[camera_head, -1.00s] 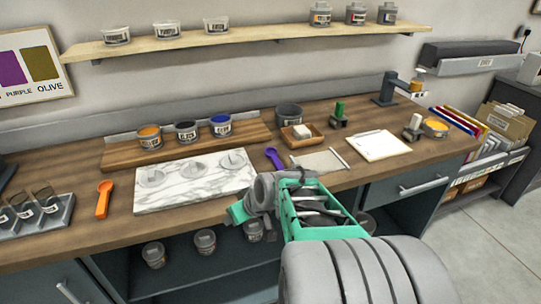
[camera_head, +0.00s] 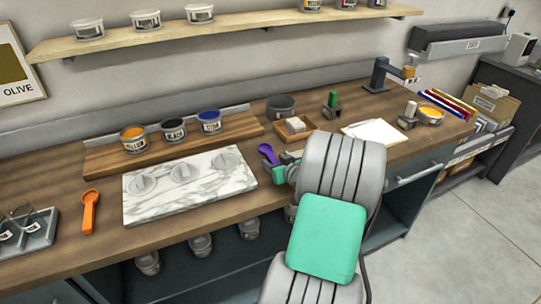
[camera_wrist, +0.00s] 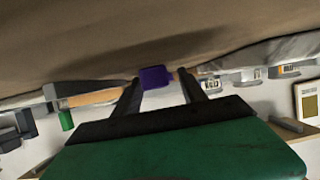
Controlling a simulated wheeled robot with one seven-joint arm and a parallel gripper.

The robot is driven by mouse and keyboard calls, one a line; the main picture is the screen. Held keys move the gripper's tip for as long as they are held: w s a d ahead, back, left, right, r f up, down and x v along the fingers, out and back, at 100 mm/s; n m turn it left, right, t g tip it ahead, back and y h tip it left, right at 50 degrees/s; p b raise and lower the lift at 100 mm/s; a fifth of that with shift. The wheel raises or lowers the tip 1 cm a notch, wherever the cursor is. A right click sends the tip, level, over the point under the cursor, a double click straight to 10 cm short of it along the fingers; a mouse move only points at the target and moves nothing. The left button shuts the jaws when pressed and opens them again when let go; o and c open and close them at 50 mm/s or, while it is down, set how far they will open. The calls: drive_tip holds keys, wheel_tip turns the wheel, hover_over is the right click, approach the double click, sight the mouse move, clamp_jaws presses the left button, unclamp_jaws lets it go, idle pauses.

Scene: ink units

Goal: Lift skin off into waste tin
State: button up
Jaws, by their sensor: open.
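A purple-handled tool (camera_head: 267,153) lies on the bench right of the marble slab, partly hidden by my arm. In the wrist view the purple part (camera_wrist: 154,78) shows between the fingertips of my gripper (camera_wrist: 161,75), which is open; I cannot tell if they touch it. In the head view my arm hides most of the gripper. A dark grey open tin (camera_head: 281,107), perhaps the waste tin, stands at the back of the bench. I cannot make out a skin on any ink.
The marble slab (camera_head: 215,187) lies in front of the tins, with an orange scoop (camera_head: 90,210) to its left. A shelf (camera_head: 230,27) runs above.

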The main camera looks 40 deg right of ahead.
drive_tip(key=shift+c, duration=0.6)
clamp_jaws()
